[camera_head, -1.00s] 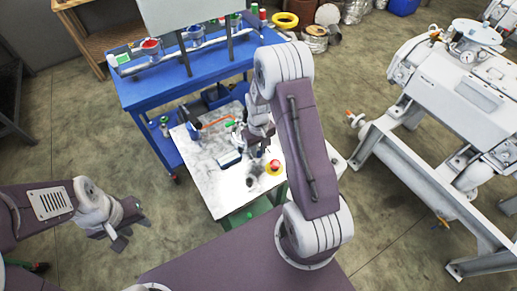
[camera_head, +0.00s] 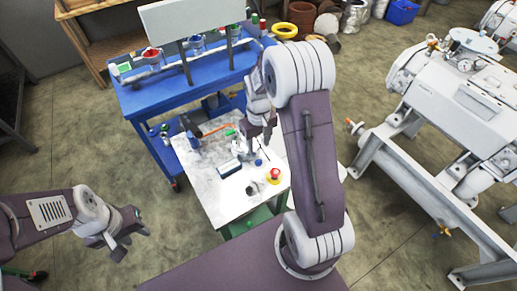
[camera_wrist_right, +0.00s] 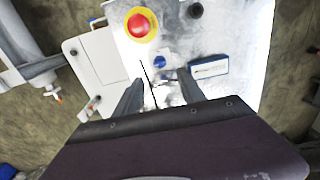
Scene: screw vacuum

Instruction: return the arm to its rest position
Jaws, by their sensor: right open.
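My right arm rises from the front right of the head view and bends over the white worktable (camera_head: 213,202). My right gripper (camera_head: 262,143) is above the table's right side, partly covered by its own arm. In the right wrist view its two dark fingers (camera_wrist_right: 160,88) are spread, with nothing held between them. A thin black rod or wire shows between them, apparently beyond the fingers. My left gripper (camera_head: 130,240) hangs at the lower left over the floor, its fingers apart and empty.
A red button on a yellow base (camera_head: 274,176) and a blue-and-white box (camera_head: 229,168) are on the worktable. The button also shows in the right wrist view (camera_wrist_right: 142,24). A blue bench (camera_head: 140,100) stands behind. A large white machine (camera_head: 455,105) stands right.

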